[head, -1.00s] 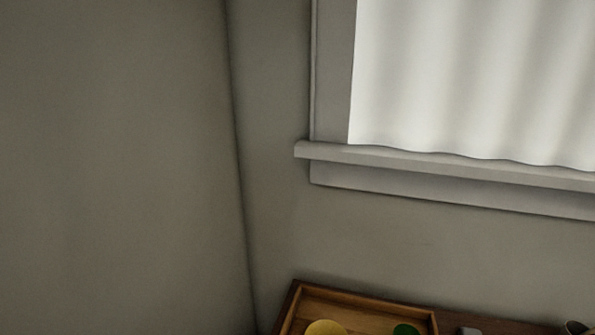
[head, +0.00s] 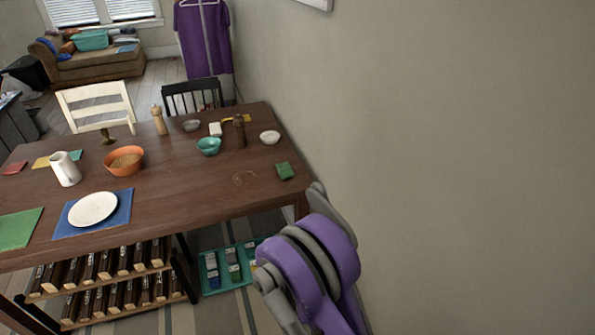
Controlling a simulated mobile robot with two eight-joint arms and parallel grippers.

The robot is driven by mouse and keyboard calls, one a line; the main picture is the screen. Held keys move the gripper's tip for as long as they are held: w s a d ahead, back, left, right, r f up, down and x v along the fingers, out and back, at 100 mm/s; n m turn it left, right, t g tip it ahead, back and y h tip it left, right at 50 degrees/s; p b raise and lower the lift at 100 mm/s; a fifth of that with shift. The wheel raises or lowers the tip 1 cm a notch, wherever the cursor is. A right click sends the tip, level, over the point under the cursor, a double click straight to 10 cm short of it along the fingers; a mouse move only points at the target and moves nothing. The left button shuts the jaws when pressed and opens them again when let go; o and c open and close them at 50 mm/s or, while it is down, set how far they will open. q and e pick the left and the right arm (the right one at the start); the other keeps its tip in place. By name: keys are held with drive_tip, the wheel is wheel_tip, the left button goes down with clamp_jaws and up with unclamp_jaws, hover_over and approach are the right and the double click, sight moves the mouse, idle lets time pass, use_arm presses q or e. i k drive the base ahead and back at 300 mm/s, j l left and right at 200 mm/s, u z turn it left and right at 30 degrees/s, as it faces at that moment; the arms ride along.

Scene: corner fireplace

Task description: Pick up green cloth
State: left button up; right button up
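A small folded green cloth (head: 285,171) lies on the wooden dining table (head: 190,199), near its right end by the wall. A larger flat green piece (head: 18,228), like a placemat, lies at the table's left front. A purple and grey arm of mine shows at the lower right, just in front of the table's right end. Its gripper is out of view, and so is the other one.
On the table are an orange bowl (head: 124,161), a white jug (head: 65,169), a white plate (head: 93,209), a teal bowl (head: 208,146) and a dark mill (head: 240,131). A wall (head: 450,150) bounds the right. A bottle rack (head: 110,281) and a teal tray (head: 228,268) are below.

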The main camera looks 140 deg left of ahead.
sight(284, 169)
drive_tip(key=u, duration=0.6)
drive_tip(key=j+u, duration=0.1)
drive_tip(key=u, duration=0.5)
drive_tip(key=j+u, duration=0.1)
drive_tip(key=u, duration=0.5)
drive_tip(key=j+u, duration=0.1)
drive_tip(key=u, duration=1.15)
drive_tip(key=j+u, duration=0.1)
drive_tip(key=u, duration=1.1)
drive_tip(key=i+u, duration=0.1)
drive_tip(key=u, duration=0.5)
drive_tip(key=i+z, duration=0.1)
drive_tip(key=z, duration=0.3)
drive_tip(key=i+j+z, duration=0.1)
drive_tip(key=z, duration=0.25)
drive_tip(key=j+z, duration=0.2)
drive_tip(key=z, duration=0.2)
drive_tip(key=i+j+z, duration=0.15)
drive_tip(key=z, duration=0.2)
drive_tip(key=i+j+z, duration=0.2)
drive_tip(key=j, duration=0.3)
drive_tip(key=j+z, duration=0.25)
drive_tip(key=j, duration=0.3)
drive_tip(key=i+j, duration=0.1)
drive_tip(key=j, duration=0.7)
